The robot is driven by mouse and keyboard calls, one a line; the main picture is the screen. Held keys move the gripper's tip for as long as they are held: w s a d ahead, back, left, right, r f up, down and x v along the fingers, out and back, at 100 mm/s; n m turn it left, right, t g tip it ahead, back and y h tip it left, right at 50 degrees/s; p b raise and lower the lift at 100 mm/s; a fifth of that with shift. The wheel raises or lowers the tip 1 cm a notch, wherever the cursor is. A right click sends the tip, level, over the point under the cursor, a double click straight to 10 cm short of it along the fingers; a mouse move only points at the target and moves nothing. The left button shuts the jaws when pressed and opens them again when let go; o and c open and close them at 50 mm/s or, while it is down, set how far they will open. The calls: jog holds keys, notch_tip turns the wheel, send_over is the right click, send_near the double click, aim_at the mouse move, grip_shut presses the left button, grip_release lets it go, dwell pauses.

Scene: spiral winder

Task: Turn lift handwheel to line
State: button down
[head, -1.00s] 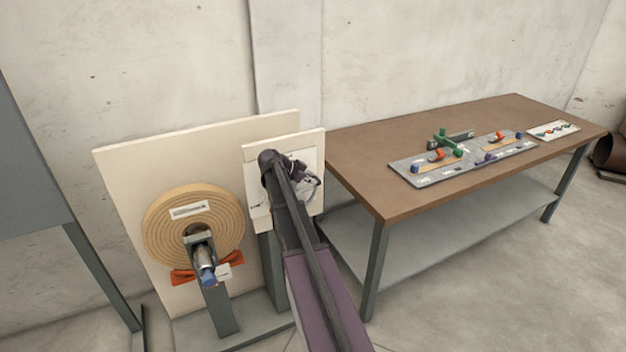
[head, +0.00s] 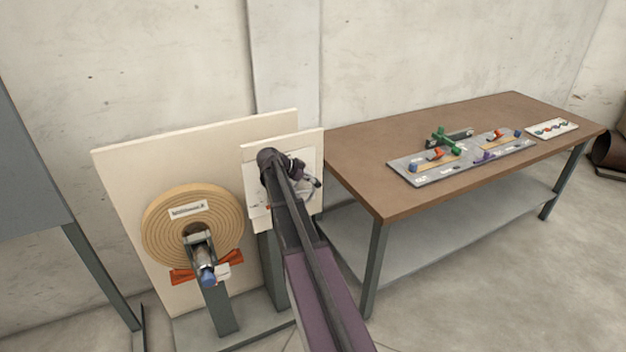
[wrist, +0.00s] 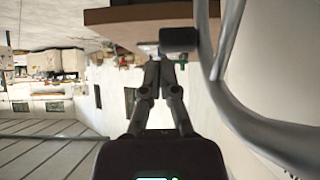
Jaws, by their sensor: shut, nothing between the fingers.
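The lift handwheel shows in the wrist view as a grey metal rim (wrist: 254,128) curving down the right side. In the head view a small part of its rim (head: 314,184) shows at the right of the white panel (head: 308,153). My arm hides most of the wheel and panel there. My gripper (wrist: 163,56) has its fingertips close together, just left of the rim and below a dark block (wrist: 179,39) by it. I cannot tell whether the fingers touch the block or the rim. The line on the wheel cannot be made out.
A wound tan spiral disc (head: 160,235) with an orange bracket stands left of the panel, before a cream board (head: 125,175). A brown table (head: 365,165) with a grey control board (head: 402,172) is at the right. Bare floor (head: 450,290) lies in front of the table.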

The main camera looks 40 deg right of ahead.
jog(key=d+r+p+v, duration=0.1)
jog(key=p+v, duration=0.7)
jog(key=v, duration=0.4)
jog(key=shift+s+r+p, duration=0.3)
jog(key=shift+p, duration=0.05)
jog(key=shift+d, duration=0.1)
jog(key=s+a+f+n+y, duration=0.2)
jog(key=s+a+n, duration=0.4)
jog(key=a, duration=0.4)
jog(key=s+a+f+n+t+y, duration=0.1)
jog(key=s+a+f+n+y, duration=0.1)
jog(key=s+a+n+y, duration=0.2)
jog(key=s+a+f+n+y, duration=0.2)
jog(key=s+a+n, duration=0.7)
jog(key=a, duration=0.7)
jog(key=shift+s+a+f+n+t+y, duration=0.3)
jog(key=shift+s+f+n+t+y, duration=0.1)
jog(key=shift+s+y, duration=0.55)
